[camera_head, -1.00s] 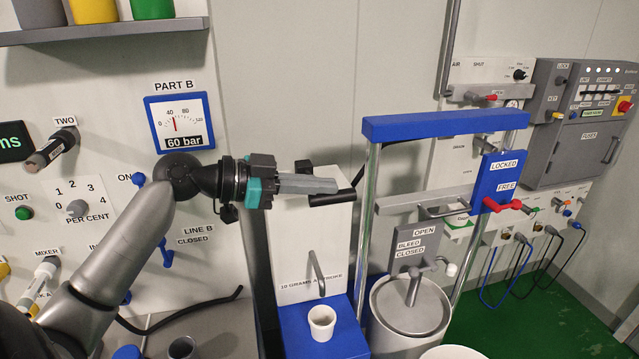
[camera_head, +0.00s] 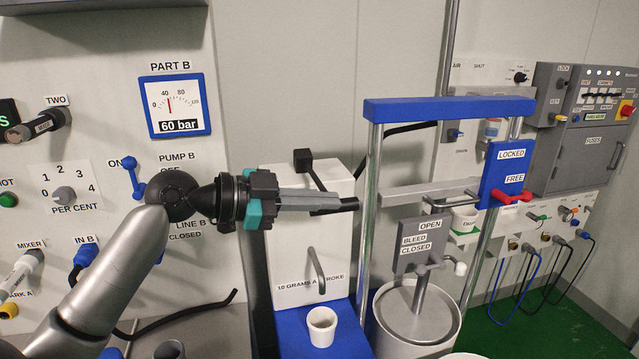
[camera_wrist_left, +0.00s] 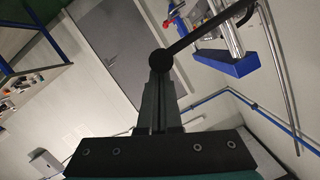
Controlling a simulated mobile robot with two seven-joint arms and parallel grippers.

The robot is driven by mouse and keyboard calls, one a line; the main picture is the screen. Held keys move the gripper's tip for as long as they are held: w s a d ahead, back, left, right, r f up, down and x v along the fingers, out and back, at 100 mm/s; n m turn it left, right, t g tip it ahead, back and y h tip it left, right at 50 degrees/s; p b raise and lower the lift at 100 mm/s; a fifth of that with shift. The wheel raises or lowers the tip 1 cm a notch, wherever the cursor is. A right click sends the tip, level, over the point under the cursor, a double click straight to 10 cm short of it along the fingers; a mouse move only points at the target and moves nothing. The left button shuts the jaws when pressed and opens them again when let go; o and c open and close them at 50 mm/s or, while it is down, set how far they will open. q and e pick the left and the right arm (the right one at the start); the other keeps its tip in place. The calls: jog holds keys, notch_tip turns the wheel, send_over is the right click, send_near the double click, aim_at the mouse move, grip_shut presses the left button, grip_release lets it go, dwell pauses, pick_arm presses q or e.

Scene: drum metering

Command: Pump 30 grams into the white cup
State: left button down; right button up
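The white pump box (camera_head: 285,265), marked 10 GRAMS A STROKE, stands on a blue base. Its black lever has a dark crosswise handle (camera_head: 351,204) in front of the box. My left gripper (camera_head: 340,200) has its fingers together, lying over the handle; in the left wrist view the round black handle end (camera_wrist_left: 160,62) sits at the fingertips. The fingers appear to press on the handle rather than clasp it, and the contact is partly hidden. The white cup (camera_head: 321,327) stands upright on the blue base below the curved spout (camera_head: 316,268). Its contents are unclear. My right gripper is out of view.
A blue-topped frame (camera_head: 450,108) with a drum (camera_head: 410,318) stands right of the pump. The PART B gauge (camera_head: 177,105) reads 60 bar on the left wall. Green floor shows at right.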

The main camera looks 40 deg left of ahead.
pick_arm(q)
notch_tip(320, 180, down, 13)
jog(key=a+m+t+b, duration=0.1)
jog(key=m+b, duration=0.2)
jog(key=b, duration=1.3)
jog(key=shift+w+y, duration=0.3)
jog(key=shift+w, duration=0.15)
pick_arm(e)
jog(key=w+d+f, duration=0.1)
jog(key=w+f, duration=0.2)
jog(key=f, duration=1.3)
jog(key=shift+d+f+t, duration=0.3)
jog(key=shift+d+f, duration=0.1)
pick_arm(q)
jog(key=shift+a+f, duration=0.1)
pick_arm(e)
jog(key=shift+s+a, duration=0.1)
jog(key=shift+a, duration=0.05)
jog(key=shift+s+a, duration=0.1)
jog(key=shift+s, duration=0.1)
